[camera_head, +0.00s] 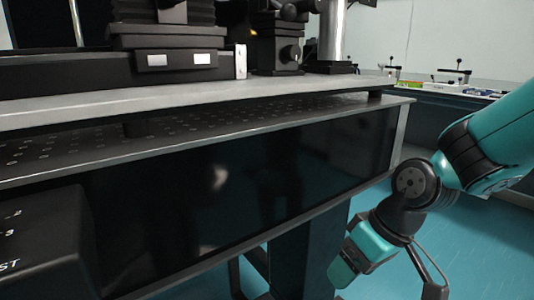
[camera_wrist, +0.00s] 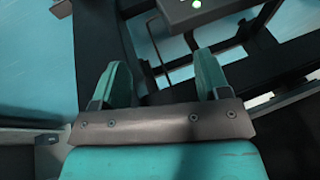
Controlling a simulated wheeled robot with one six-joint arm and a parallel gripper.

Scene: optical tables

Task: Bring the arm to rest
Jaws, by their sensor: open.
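My teal and black arm (camera_head: 495,140) comes in from the right in the head view and bends down at a dark joint, beside the front right corner of the optical table (camera_head: 300,155). Its lower end hangs below the table top's level, in front of the floor; the fingers are not clear there. In the wrist view my gripper (camera_wrist: 165,85) shows two teal fingers set apart with nothing between them. Beyond the fingers are dark frame parts and the floor.
Black optical equipment (camera_head: 170,40) stands on the shelf above the perforated table top. A dark box (camera_head: 40,245) is at the lower left. In the wrist view a dark box with a green light (camera_wrist: 195,10) is near the top. Blue floor (camera_head: 465,245) is open at the right.

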